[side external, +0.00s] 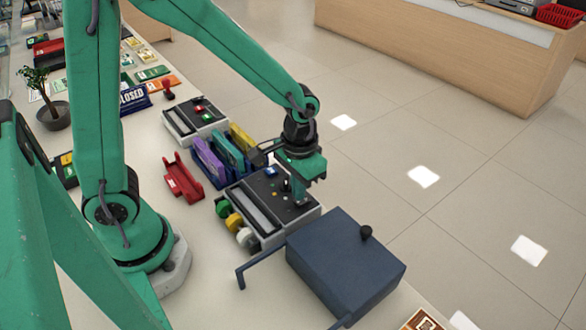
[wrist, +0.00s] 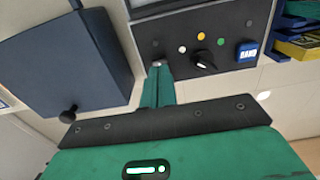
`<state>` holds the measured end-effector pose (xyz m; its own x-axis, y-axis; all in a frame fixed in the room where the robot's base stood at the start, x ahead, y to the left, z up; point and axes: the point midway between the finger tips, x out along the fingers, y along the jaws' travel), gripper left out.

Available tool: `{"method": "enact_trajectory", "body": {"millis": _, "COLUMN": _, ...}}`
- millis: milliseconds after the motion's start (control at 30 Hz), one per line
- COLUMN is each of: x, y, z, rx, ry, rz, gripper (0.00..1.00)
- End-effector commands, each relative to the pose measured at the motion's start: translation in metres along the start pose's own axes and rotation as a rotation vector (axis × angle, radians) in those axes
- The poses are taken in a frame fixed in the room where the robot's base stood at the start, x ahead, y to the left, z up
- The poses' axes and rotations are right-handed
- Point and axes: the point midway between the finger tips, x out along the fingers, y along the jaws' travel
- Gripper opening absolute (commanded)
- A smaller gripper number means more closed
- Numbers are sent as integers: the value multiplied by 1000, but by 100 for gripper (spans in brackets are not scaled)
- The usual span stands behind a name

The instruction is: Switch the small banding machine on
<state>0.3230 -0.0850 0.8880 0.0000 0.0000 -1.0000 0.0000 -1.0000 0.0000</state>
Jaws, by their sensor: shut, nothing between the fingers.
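The banding machine (side external: 240,205) has a grey body and a dark top, and stands on the counter under my gripper. In the wrist view, its dark panel (wrist: 225,20) carries a black knob (wrist: 204,60) with a white pointer mark, white, yellow and green dots, and a blue button marked BAND (wrist: 247,51). My gripper (wrist: 158,68) is shut and empty, with its fingertips over the panel's near edge, left of the knob. A small pale bit shows at the fingertips; I cannot tell whether they touch it. My gripper (side external: 298,199) hides part of the panel in the side view.
A dark blue box (side external: 345,265) with a black knob and a bent handle stands close beside the machine. Purple, teal and yellow holders (side external: 210,160) stand behind it. Another machine (side external: 197,120) with red and green buttons is farther back.

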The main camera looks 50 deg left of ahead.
Motion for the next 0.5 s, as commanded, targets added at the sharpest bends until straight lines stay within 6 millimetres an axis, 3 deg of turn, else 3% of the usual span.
{"method": "enact_trajectory", "body": {"millis": 500, "x": 6, "y": 0, "z": 0, "rx": 0, "ry": 0, "rz": 0, "gripper": 0}}
